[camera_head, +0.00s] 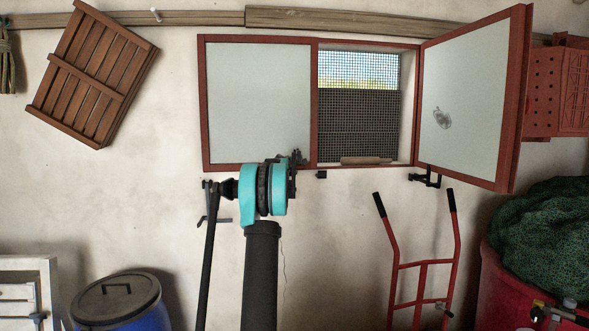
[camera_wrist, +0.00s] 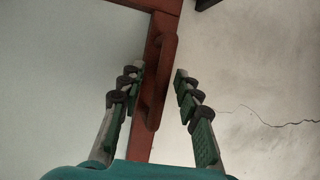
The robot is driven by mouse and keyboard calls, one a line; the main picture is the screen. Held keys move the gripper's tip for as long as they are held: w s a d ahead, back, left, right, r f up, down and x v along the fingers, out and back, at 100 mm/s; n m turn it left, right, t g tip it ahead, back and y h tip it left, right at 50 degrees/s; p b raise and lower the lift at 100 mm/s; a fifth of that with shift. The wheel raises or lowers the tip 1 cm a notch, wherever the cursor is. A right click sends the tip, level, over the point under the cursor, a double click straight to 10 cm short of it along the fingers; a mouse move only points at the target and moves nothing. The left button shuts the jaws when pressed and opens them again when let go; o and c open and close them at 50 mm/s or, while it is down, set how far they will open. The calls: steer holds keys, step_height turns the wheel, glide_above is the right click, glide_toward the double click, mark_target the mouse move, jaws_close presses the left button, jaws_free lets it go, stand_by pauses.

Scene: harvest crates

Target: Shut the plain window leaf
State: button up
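The plain window leaf (camera_head: 258,100) is a pale pane in a red-brown frame on the window's left side. It lies flat, or nearly flat, across its opening; a small gap cannot be judged. The other leaf (camera_head: 465,100), with a grey mark on its pane, stands swung open at right. My gripper (camera_head: 298,157) is at the plain leaf's lower right corner. In the wrist view my gripper (camera_wrist: 158,72) is open, its fingers apart on either side of a red-brown handle (camera_wrist: 152,108) on the leaf's frame (camera_wrist: 165,30). Contact with the handle cannot be told.
The uncovered right opening shows wire mesh (camera_head: 358,110) and a roll on its sill (camera_head: 366,160). A red hand truck (camera_head: 422,264) leans below. A blue barrel (camera_head: 118,303) stands at lower left, a red tub (camera_head: 500,290) at lower right. A wooden crate (camera_head: 92,75) hangs at left.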

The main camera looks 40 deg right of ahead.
steer(key=v, duration=1.1)
steer(key=shift+a, duration=0.25)
steer(key=shift+s, duration=0.1)
steer(key=s+a+f+m+g+y, duration=0.15)
steer(key=s+a+f, duration=0.25)
steer(key=a+f, duration=0.5)
steer(key=s+a+f+m+y, duration=0.3)
steer(key=s+a+f, duration=0.15)
steer(key=a, duration=0.85)
steer(key=s+a+f+m+g+y, duration=0.1)
steer(key=s+a+f+m+y, duration=0.15)
steer(key=a+f, duration=0.7)
steer(key=s+a+f+g+y, duration=0.1)
steer(key=s+a+f+y, duration=0.1)
steer(key=s+a+f, duration=0.3)
steer(key=s+a+f+g+y, duration=0.1)
steer(key=s+a+f, duration=0.5)
steer(key=s+a, duration=0.6)
steer(key=s+a+f+m+g+y, duration=0.1)
steer(key=s+a+f+y, duration=0.1)
steer(key=s+a+f, duration=0.4)
steer(key=s+a, duration=0.3)
steer(key=a, duration=0.1)
steer(key=shift+s+f+y, duration=0.2)
steer(key=shift+s+y, duration=0.1)
steer(key=shift+s, duration=0.05)
